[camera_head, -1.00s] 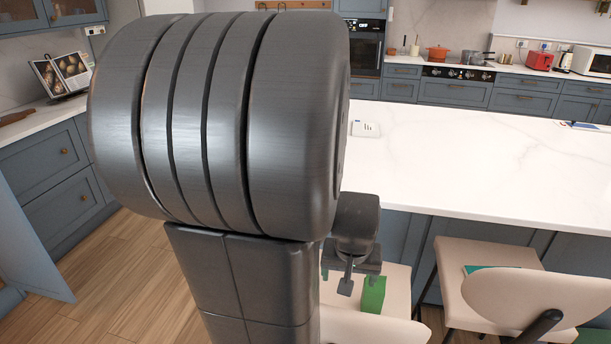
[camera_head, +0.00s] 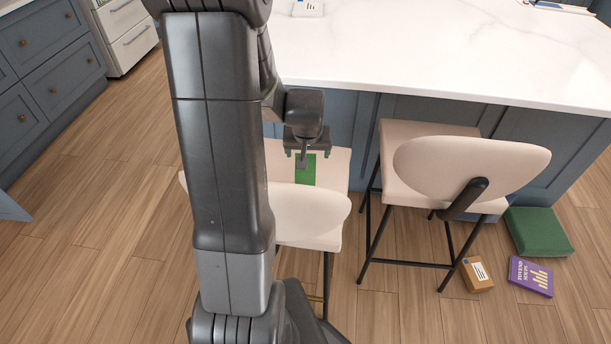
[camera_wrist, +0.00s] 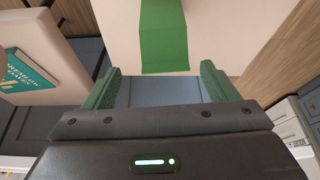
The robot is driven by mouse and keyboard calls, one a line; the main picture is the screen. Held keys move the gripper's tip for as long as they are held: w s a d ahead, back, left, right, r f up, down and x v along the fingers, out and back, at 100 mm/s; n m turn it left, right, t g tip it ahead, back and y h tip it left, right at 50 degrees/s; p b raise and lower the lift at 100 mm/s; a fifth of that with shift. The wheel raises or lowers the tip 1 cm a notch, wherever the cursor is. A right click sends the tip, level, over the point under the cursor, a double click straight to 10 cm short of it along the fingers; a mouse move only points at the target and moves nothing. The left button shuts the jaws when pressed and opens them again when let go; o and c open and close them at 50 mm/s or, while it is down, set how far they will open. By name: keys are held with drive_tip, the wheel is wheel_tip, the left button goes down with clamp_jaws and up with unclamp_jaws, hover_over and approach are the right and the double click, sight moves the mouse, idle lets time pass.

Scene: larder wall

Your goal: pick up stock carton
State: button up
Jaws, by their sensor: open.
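A plain green block-shaped carton (camera_head: 305,172), which I take to be the stock carton, is on the pale seat of the left stool. It also shows at the top middle of the wrist view (camera_wrist: 164,45). My gripper (camera_head: 307,152) is over that seat at the carton, overlapping its far end in the head view. In the wrist view my gripper (camera_wrist: 159,70) has its two green-padded fingers wide apart with nothing between them. The carton lies just beyond the fingertips, roughly centred on the gap. Its far end is cut off by the frame.
The left stool's backrest (camera_head: 312,215) stands on the near side of the carton. The white-topped island (camera_head: 430,60) is behind. A second stool (camera_head: 470,170) is to the right; a teal book (camera_wrist: 33,75) lies on it. A brown box (camera_head: 478,274), purple book (camera_head: 531,277) and green cushion-like block (camera_head: 538,232) are on the floor.

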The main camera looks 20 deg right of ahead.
drive_tip(key=shift+w+a+x, duration=0.1)
drive_tip(key=shift+w+x, duration=0.05)
drive_tip(key=shift+x, duration=1.35)
drive_tip(key=shift+w+a+x, duration=0.1)
drive_tip(key=shift+w+x, duration=0.1)
drive_tip(key=shift+x, duration=1.3)
drive_tip(key=shift+r, duration=0.1)
drive_tip(key=c, duration=1.7)
